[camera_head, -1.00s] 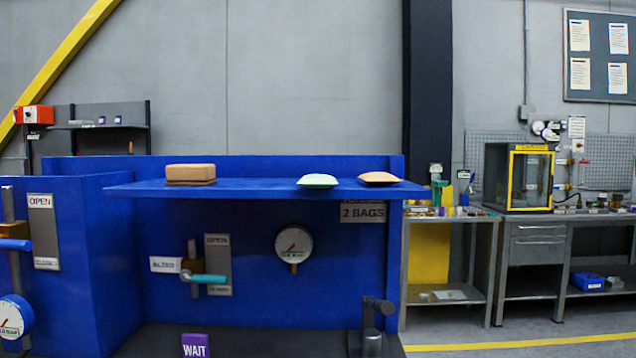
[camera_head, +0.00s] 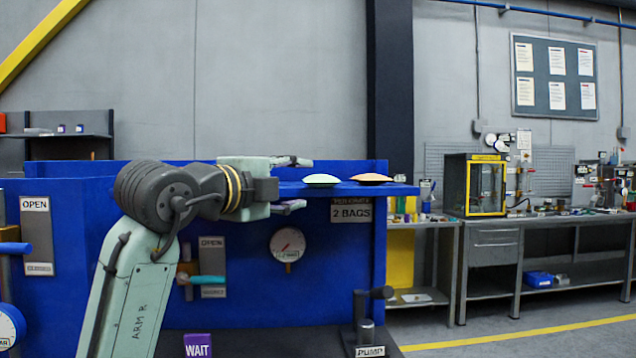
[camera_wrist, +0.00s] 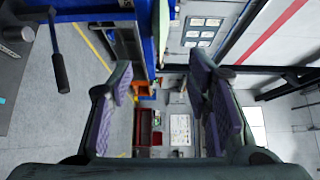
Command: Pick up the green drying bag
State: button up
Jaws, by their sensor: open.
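The green drying bag (camera_head: 321,180) is a small pale green pillow shape lying on the blue shelf (camera_head: 345,190) in the head view. An orange bag (camera_head: 370,178) lies just right of it. My gripper (camera_head: 296,184) is open and empty, pointing right, with one finger above the shelf level and one below it. Its fingertips end just left of the green bag; I cannot tell the gap in depth. In the wrist view both fingers (camera_wrist: 160,84) stand wide apart with nothing held between them. The green bag cannot be made out clearly there.
The blue panel below the shelf carries a gauge (camera_head: 288,244), a teal-handled valve (camera_head: 208,280) and a "2 BAGS" sign (camera_head: 351,211). A pump lever (camera_head: 377,293) stands at lower right. My arm hides the left part of the shelf. A workbench (camera_head: 540,228) stands further right.

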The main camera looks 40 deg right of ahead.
aim_at(320, 182)
jog(key=p+x, duration=0.3)
jog(key=x, duration=0.7)
jog(key=shift+w+a+f, duration=0.1)
grip_shut()
dwell(0.3)
